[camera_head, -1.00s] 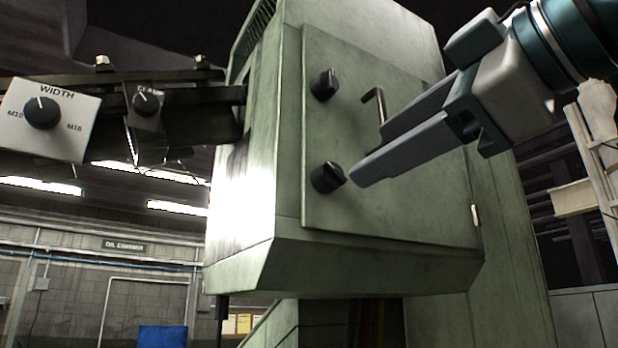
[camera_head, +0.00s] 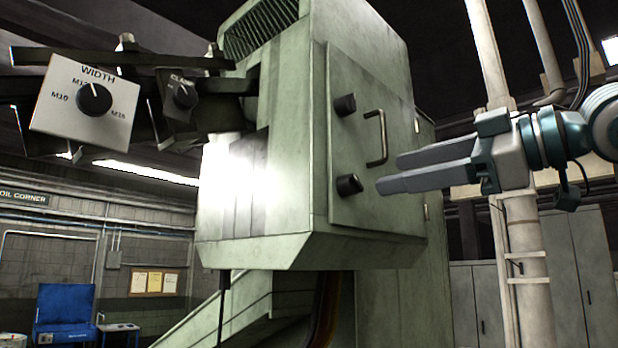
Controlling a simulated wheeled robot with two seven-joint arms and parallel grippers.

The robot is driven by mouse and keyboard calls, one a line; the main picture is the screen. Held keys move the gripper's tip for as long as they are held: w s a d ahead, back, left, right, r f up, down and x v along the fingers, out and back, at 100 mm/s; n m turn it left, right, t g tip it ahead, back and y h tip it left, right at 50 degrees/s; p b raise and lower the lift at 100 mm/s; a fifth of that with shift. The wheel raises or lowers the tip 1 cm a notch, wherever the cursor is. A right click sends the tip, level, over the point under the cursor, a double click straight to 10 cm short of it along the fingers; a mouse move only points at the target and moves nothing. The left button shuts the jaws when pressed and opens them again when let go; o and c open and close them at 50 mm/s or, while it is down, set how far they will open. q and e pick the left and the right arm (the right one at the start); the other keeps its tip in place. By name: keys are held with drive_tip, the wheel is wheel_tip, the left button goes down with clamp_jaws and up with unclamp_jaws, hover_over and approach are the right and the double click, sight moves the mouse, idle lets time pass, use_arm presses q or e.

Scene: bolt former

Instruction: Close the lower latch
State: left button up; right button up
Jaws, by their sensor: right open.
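The lower latch (camera_head: 348,185) is a black knob low on the left edge of the green machine's door (camera_head: 385,206). The upper latch (camera_head: 344,105), a similar black knob, sits above it. The door lies against the machine body, and a bar handle (camera_head: 377,138) stands out from it. My right gripper (camera_head: 388,173) comes in from the right with its fingers apart and pointing left. Its tips are to the right of the lower latch, with a gap in the picture and nothing between them. My left gripper is not in view.
A WIDTH dial box (camera_head: 84,100) and a CLAMP dial (camera_head: 183,93) hang at the upper left. A pale column (camera_head: 527,262) and grey cabinets (camera_head: 572,270) stand at the right.

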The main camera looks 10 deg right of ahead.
sight(359, 182)
drive_tip(key=x, duration=0.8)
drive_tip(key=shift+w, duration=0.3)
drive_tip(key=m+b, duration=0.3)
drive_tip(key=shift+s+f+b, duration=0.15)
drive_tip(key=shift+f+b, duration=0.15)
drive_tip(key=shift+f, duration=0.05)
drive_tip(key=shift+r+m, duration=0.15)
drive_tip(key=shift+m, duration=0.65)
drive_tip(key=shift+m+b, duration=0.4)
drive_tip(key=shift+m, duration=0.5)
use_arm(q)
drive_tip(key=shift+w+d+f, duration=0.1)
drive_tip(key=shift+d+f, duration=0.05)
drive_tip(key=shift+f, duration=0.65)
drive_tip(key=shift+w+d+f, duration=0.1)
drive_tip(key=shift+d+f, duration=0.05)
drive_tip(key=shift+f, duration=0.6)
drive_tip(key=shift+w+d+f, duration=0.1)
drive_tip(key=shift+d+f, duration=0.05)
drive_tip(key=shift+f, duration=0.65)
use_arm(e)
drive_tip(key=shift+r+m, duration=0.15)
drive_tip(key=shift+m, duration=0.45)
